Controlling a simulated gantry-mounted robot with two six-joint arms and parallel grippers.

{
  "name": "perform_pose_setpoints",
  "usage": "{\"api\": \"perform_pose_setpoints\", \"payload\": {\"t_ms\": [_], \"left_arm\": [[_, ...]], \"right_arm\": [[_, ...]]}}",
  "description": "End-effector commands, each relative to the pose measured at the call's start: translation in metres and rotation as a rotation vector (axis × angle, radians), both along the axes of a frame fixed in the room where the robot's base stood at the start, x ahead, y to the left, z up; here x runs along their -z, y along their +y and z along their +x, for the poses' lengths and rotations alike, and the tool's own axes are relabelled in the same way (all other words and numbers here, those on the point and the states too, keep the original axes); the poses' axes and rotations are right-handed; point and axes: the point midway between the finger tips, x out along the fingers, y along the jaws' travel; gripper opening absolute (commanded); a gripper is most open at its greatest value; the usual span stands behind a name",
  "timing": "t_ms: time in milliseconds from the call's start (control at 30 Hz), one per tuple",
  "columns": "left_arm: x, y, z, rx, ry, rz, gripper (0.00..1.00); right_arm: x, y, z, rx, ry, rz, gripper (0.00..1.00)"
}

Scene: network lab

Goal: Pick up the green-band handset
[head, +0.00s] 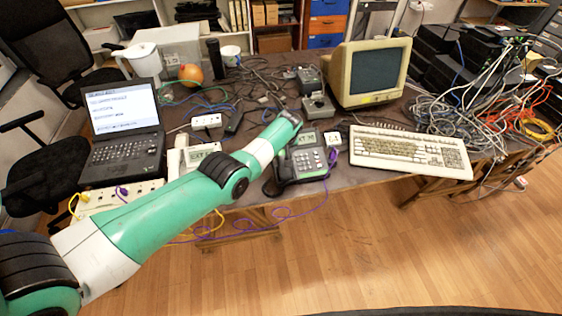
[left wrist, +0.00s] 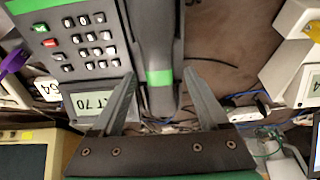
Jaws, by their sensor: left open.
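The green-band handset (left wrist: 158,40) is a dark grey handset with a bright green band (left wrist: 159,77). It lies along one side of a dark desk phone (left wrist: 75,30) with white keys and a display reading EXT 70 (left wrist: 98,103). In the head view this phone (head: 309,160) stands near the table's front edge, partly behind my left arm. My left gripper (left wrist: 159,73) is open above the handset, with one finger on each side of it in the left wrist view. I cannot tell how far above it the fingertips are. My right gripper is not in view.
A beige keyboard (head: 410,151) lies right of the phone, with a CRT monitor (head: 370,72) behind it. Another phone, labelled EXT (head: 204,150), and a laptop (head: 120,115) stand to the left. Cables (head: 255,80) cover much of the table; a purple cord (head: 285,214) hangs in front.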

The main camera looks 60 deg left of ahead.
Motion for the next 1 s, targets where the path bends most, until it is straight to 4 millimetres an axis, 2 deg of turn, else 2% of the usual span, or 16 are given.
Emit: {"api": "perform_pose_setpoints", "payload": {"t_ms": [33, 267, 700, 1000], "left_arm": [[0.0039, 0.0013, 0.0005, 0.000, -0.001, 0.001, 0.78], [0.0015, 0.0014, 0.0005, 0.000, -0.001, 0.000, 0.78], [0.0017, 0.0012, 0.0004, 0.000, 0.000, 0.000, 0.00], [0.0014, 0.0013, 0.0006, 0.000, -0.001, 0.001, 0.00]], "right_arm": [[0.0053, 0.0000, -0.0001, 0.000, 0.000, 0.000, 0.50], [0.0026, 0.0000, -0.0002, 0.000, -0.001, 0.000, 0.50], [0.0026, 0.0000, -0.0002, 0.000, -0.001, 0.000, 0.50], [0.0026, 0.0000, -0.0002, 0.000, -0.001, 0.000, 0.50]]}}
